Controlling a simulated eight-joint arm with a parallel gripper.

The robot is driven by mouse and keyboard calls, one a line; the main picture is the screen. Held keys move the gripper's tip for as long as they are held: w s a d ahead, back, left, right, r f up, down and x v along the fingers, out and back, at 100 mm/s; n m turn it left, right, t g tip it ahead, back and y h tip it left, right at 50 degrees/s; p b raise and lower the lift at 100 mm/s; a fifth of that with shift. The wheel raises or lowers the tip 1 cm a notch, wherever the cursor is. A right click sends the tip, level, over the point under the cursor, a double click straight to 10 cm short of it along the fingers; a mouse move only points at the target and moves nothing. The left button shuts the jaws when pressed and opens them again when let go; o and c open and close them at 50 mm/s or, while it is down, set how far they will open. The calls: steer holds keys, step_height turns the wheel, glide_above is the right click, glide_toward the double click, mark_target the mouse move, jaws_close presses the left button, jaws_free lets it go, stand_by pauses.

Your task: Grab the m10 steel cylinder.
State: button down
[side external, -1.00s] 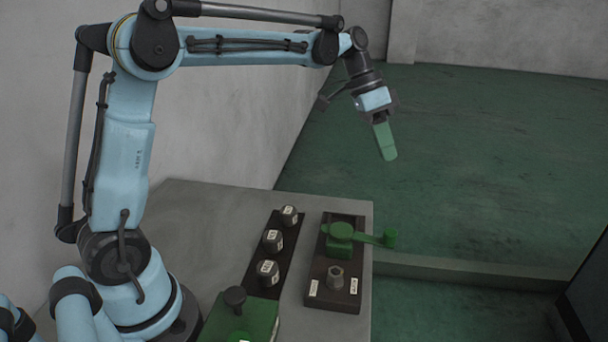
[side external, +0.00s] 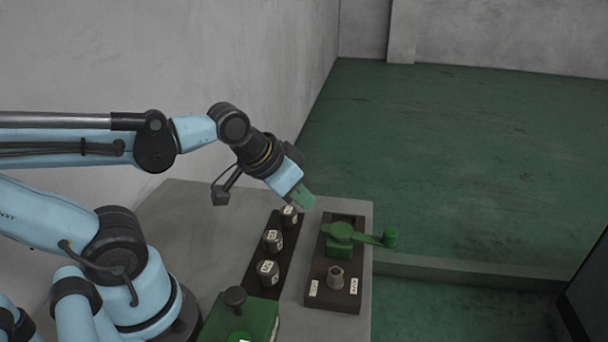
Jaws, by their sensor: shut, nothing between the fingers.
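Three dark steel cylinders with white labels stand upright in a row on a dark rack (side external: 256,258): a far one (side external: 289,216), a middle one (side external: 272,241) and a near one (side external: 267,273). The labels are too small to read, so I cannot tell which is the m10. My gripper (side external: 303,199) has green fingers that are shut and empty. It is tilted down to the right, just above and beside the far cylinder in the picture. I cannot tell whether it touches that cylinder.
Right of the rack is a dark plate (side external: 322,268) with a green lever clamp (side external: 341,233) and a grey metal piece (side external: 336,277). A green box with a dark knob (side external: 236,297) stands at the near edge. The grey tabletop (side external: 205,222) is clear at left.

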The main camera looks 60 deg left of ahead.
steer(key=shift+s+f, duration=0.15)
steer(key=c, duration=1.8)
jaws_free()
steer(key=o, duration=1.3)
steer(key=shift+a, duration=0.15)
steer(key=g, duration=0.2)
glide_toward(287, 210)
steer(key=shift+w+a+f+g, duration=0.1)
steer(key=shift+w+f, duration=0.2)
steer(key=shift+f, duration=0.25)
steer(key=shift+w+f+g, duration=0.1)
steer(key=shift+w+f, duration=0.2)
steer(key=shift+f, duration=0.2)
steer(key=shift+w+a+f+g, duration=0.1)
steer(key=shift+w+f, duration=0.15)
steer(key=shift+f, duration=0.3)
steer(key=shift+d+x, duration=0.15)
steer(key=shift+x, duration=1.2)
steer(key=shift+d+x, duration=0.1)
steer(key=shift+x, duration=1.2)
